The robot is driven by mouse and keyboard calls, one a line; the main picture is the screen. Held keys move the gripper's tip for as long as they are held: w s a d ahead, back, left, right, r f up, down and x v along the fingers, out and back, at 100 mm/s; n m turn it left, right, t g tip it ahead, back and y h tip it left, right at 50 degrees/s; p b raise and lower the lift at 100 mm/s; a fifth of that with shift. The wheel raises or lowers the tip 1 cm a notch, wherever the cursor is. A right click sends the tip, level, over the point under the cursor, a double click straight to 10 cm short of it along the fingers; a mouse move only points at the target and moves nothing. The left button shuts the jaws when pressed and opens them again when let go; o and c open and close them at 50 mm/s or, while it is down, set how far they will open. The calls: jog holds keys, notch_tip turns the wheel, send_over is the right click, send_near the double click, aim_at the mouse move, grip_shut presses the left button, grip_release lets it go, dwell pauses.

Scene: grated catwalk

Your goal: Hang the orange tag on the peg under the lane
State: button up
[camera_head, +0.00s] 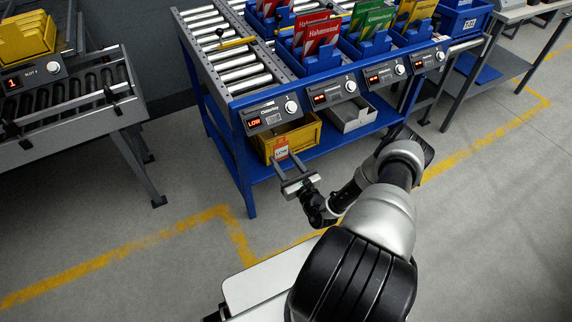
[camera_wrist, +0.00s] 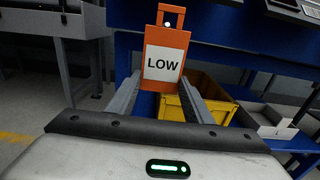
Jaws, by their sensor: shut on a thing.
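The orange tag (camera_wrist: 166,42) has a white label reading LOW and a slot at its top. My gripper (camera_wrist: 160,85) is shut on the tag's lower part and holds it upright. In the head view the tag (camera_head: 281,149) is in front of the rack's left front, below the lane display reading LOW (camera_head: 254,122). My gripper also shows there (camera_head: 292,174), at the tag's lower edge. A small bright round spot shows through the slot in the wrist view; it may be the peg's end. I cannot tell whether the peg passes through the slot.
A yellow bin (camera_head: 302,136) and a grey bin (camera_head: 350,113) stand on the rack's blue lower shelf (camera_head: 262,172). A blue rack leg (camera_head: 246,190) is left of my gripper. A roller conveyor (camera_head: 72,92) stands at left. The floor between is clear.

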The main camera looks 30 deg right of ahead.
jog(key=w+f+b, duration=0.1)
jog(key=w+b, duration=0.2)
jog(key=w, duration=0.4)
jog(key=shift+f+b, duration=0.15)
jog(key=shift+b, duration=0.15)
dwell(0.4)
jog(key=shift+a, duration=0.1)
dwell(0.4)
jog(key=o, duration=1)
jog(key=s, duration=0.5)
jog(key=s+p, duration=0.1)
jog(key=s, duration=0.5)
jog(key=s+p, duration=0.1)
jog(key=s, duration=0.5)
jog(key=shift+s+d, duration=0.2)
jog(key=shift+d, duration=0.05)
